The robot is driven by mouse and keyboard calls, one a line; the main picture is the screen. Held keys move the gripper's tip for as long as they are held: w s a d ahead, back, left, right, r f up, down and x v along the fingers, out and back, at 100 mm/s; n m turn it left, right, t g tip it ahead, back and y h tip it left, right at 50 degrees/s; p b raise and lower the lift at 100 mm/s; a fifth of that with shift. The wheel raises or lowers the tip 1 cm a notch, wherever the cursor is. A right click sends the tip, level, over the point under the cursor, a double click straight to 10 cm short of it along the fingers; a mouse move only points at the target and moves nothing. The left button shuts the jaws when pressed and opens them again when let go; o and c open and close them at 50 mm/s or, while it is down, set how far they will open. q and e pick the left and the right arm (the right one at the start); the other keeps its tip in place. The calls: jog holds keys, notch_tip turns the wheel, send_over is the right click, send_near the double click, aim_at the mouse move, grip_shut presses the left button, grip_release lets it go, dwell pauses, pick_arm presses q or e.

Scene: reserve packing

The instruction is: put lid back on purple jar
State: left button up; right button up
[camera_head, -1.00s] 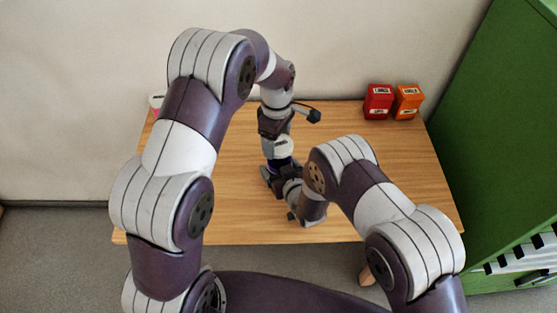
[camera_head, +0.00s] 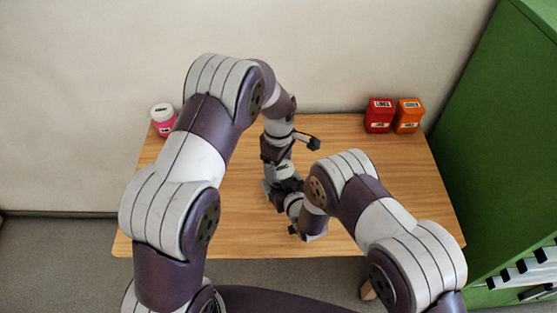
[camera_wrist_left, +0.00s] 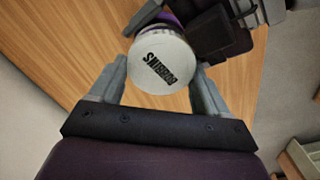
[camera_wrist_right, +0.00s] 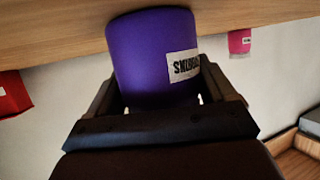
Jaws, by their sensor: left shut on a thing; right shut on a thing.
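The purple jar (camera_wrist_right: 145,60) fills the middle of the right wrist view, with a white label on its side. My right gripper (camera_wrist_right: 158,80) is shut around its body. The round white lid (camera_wrist_left: 163,65), with dark lettering on top, is between the fingers of my left gripper (camera_wrist_left: 161,75), which is shut on it. In the left wrist view, a strip of purple shows just beyond the lid, beside my right gripper. Whether the lid touches the jar's rim cannot be told. In the head view, both grippers meet near the table's middle and hide most of the jar and lid.
A pink jar with a white lid (camera_head: 163,118) stands at the table's back left. A red container (camera_head: 380,115) and an orange container (camera_head: 408,115) stand at the back right. A green cabinet (camera_head: 510,130) is right of the wooden table (camera_head: 400,180). The table's right part is clear.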

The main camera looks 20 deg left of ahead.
pick_arm(q)
jog(key=shift+f, duration=0.4)
jog(key=shift+f, duration=0.5)
pick_arm(e)
grip_shut()
pick_arm(q)
jog(key=m, duration=0.6)
jog(key=shift+w+d, duration=0.1)
jog(key=shift+w, duration=0.05)
jog(key=m, duration=1)
jog(key=shift+w+d+f, duration=0.1)
jog(key=shift+d, duration=0.1)
jog(key=o, duration=1)
jog(key=shift+c, duration=0.2)
